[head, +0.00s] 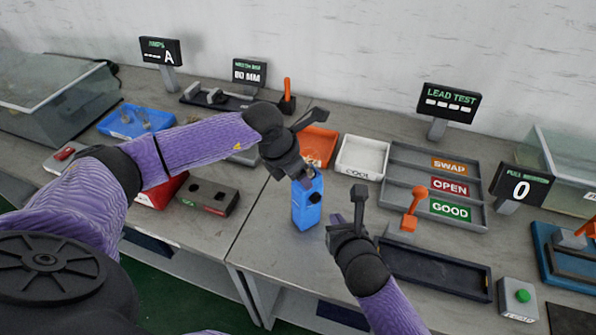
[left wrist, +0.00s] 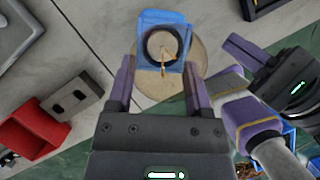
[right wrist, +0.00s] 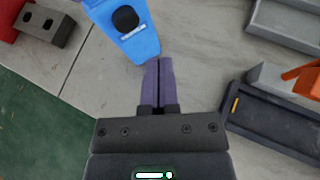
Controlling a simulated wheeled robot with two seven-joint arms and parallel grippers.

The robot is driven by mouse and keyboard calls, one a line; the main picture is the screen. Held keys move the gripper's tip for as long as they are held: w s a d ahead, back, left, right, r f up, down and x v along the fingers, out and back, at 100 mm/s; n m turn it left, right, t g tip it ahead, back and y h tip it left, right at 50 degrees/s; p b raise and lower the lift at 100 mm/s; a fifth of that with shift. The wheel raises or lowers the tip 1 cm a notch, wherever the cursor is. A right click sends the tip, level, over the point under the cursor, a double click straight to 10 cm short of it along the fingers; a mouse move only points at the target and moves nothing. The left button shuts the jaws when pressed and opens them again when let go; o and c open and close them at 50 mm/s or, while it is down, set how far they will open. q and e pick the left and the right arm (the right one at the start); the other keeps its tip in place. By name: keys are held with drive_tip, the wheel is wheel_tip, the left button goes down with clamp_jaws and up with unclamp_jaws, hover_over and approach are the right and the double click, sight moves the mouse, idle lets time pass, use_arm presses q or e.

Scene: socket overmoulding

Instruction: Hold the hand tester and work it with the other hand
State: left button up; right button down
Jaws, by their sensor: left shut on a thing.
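The blue hand tester (head: 305,210) hangs upright from my left gripper (head: 303,177), which is shut on its top end. A round black button shows on the tester's face. In the left wrist view, the tester (left wrist: 176,52) is at the fingertips, with a dark ring and a brass-coloured piece at its end. My right gripper (head: 359,193) is just right of the tester, apart from it. In the right wrist view its fingers (right wrist: 158,65) are together with nothing between them, and the tester (right wrist: 139,44) is just beyond them, its black button and a pale strip visible.
A grey sorting tray (head: 388,188) marked SWAP, OPEN and GOOD lies right of the grippers. A white COOL tray (head: 361,157) and an orange bin (head: 318,146) stand behind. A dark fixture with an orange lever (head: 411,211) is close right. A grey two-hole block (head: 208,195) sits left.

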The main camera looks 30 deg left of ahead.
drive_tip(key=shift+w+a, duration=0.25)
drive_tip(key=shift+a, duration=0.35)
drive_tip(key=shift+w+a, duration=0.25)
drive_tip(key=shift+a, duration=0.35)
drive_tip(key=shift+w+a, duration=0.25)
drive_tip(key=shift+a, duration=0.35)
idle(0.5)
drive_tip(key=shift+w+a, duration=0.2)
drive_tip(key=shift+a, duration=0.2)
use_arm(q)
drive_tip(key=o, duration=1.3)
drive_tip(key=shift+c, duration=0.2)
drive_tip(key=v, duration=1.2)
use_arm(e)
drive_tip(key=s+d, duration=0.3)
drive_tip(key=d, duration=0.3)
drive_tip(key=shift+d, duration=0.25)
